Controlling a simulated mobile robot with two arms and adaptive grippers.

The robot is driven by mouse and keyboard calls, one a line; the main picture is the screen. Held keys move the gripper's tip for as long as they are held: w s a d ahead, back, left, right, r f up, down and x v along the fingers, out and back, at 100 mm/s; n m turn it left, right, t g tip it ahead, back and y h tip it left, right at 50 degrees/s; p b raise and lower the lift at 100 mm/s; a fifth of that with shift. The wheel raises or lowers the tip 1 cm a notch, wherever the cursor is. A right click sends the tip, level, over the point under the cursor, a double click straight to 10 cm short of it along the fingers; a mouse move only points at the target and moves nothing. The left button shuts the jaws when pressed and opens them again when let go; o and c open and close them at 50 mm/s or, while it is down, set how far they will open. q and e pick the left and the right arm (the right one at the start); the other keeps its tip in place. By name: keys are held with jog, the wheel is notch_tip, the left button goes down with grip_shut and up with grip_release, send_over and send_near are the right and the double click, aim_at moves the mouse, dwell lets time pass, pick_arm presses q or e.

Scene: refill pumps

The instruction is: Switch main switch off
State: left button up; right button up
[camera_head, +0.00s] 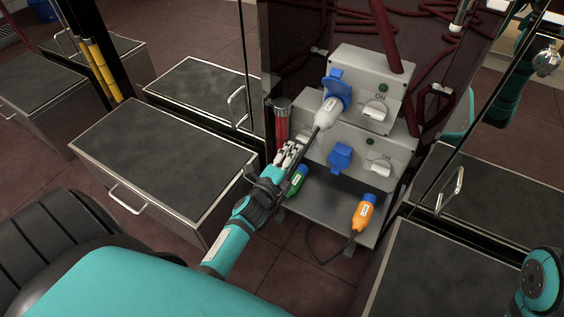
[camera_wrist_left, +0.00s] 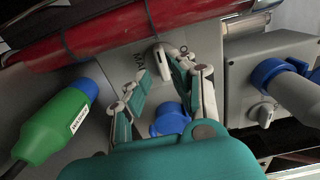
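The main switch (camera_wrist_left: 161,64) is a small white knob on a grey panel, beside lettering that starts "MA", in the left wrist view. My left gripper (camera_wrist_left: 175,76) has its two fingers apart, one on each side of the knob; I cannot tell whether either touches it. In the head view the left gripper (camera_head: 290,154) is at the left side of the grey switch boxes, and the main switch does not show there. My right gripper is out of view; only a teal part of my right arm shows at the lower right.
Two grey boxes, upper (camera_head: 365,72) and lower (camera_head: 318,128), carry ON knobs and blue sockets. A grey plug (camera_head: 328,112) sits at the upper socket. Green (camera_head: 297,180) and orange (camera_head: 363,212) plugs are below. A red cylinder (camera_head: 282,122) stands beside my left gripper.

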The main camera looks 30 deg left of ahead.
pick_arm(q)
jog(key=s, duration=0.7)
jog(key=shift+s+d, duration=0.2)
jog(key=shift+s, duration=0.05)
